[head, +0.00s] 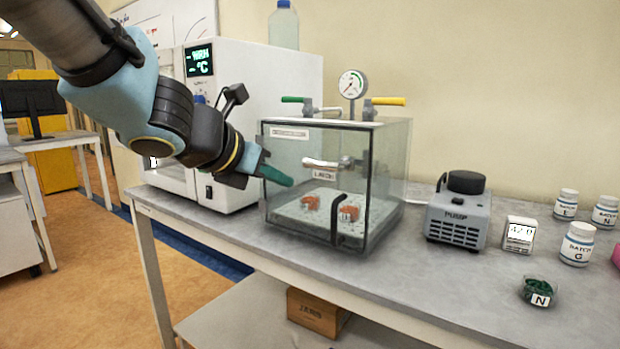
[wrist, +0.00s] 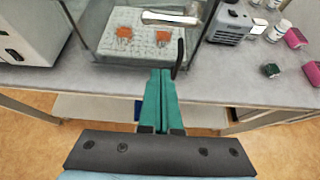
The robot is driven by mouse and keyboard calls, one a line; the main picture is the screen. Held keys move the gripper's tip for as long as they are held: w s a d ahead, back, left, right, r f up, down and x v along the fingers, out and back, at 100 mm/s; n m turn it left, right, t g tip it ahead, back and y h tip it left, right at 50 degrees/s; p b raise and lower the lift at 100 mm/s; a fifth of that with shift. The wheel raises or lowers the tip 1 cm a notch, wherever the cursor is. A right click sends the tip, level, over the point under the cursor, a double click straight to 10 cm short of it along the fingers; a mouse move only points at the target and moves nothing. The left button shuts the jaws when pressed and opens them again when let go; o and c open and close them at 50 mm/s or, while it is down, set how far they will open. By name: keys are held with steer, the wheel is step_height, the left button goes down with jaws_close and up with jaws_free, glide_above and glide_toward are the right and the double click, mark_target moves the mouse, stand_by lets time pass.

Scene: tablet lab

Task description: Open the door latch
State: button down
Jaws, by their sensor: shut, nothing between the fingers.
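The clear vacuum chamber (head: 390,190) stands on the bench, its door facing front. The door latch (head: 328,163) is a metal lever lying roughly level across the upper door, above a small label; it also shows in the wrist view (wrist: 170,18). A black upright handle (head: 339,226) is low on the door's right side. My gripper (head: 290,182) has green fingers, shut and empty, in front of the door, left of and a little below the latch in the head view. In the wrist view my gripper (wrist: 161,72) points toward the chamber. I cannot tell whether it touches the door.
A white oven-like device (head: 270,75) stands close on the left. A gauge (head: 352,84) and green and yellow valve handles top the chamber. Orange items sit inside the chamber.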

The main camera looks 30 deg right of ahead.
mark_target(335, 163)
steer(key=b+x, duration=0.5)
steer(key=x, duration=0.5)
steer(key=r+p, duration=0.3)
steer(key=r, duration=0.1)
steer(key=shift+w+d, duration=0.15)
steer(key=shift+d, duration=0.2)
steer(key=shift+w, duration=0.1)
steer(key=shift+r, duration=0.15)
